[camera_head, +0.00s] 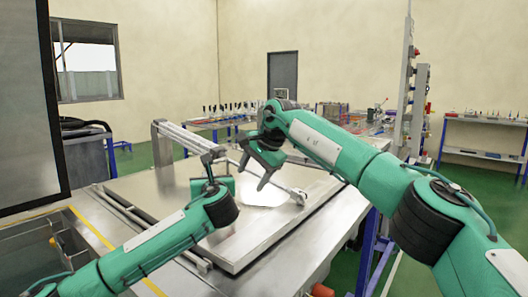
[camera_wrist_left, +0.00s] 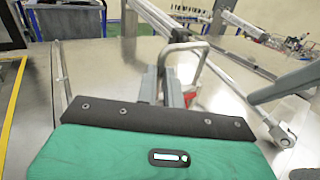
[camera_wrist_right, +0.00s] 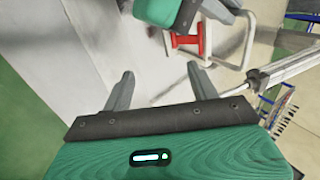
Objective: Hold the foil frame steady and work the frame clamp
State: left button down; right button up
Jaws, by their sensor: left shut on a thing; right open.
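My left gripper (camera_wrist_left: 162,86) is shut on a bent metal loop (camera_wrist_left: 188,50), which I take for part of the foil frame. A red piece (camera_wrist_right: 187,45) sits at the loop beside my left gripper in the right wrist view; it may belong to the frame clamp, but I cannot tell. My right gripper (camera_head: 253,174) is open and empty above the metal table plate. Its spread fingers (camera_wrist_right: 162,88) also show in the right wrist view, apart from the loop. In the head view the left fingers (camera_head: 209,167) are partly hidden by my left wrist.
A broad metal plate (camera_head: 150,187) covers the table, with a pale patch (camera_head: 265,192) on it. A long rail (camera_head: 186,136) and a slim rod (camera_head: 285,189) cross above it. A dark-edged panel (camera_head: 25,110) stands at left. Benches with tools (camera_head: 480,135) stand behind.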

jog(key=v, duration=0.8)
pick_arm(q)
jog(key=c, duration=1.5)
grip_release()
jog(key=shift+o, duration=0.2)
jog(key=shift+s, duration=0.1)
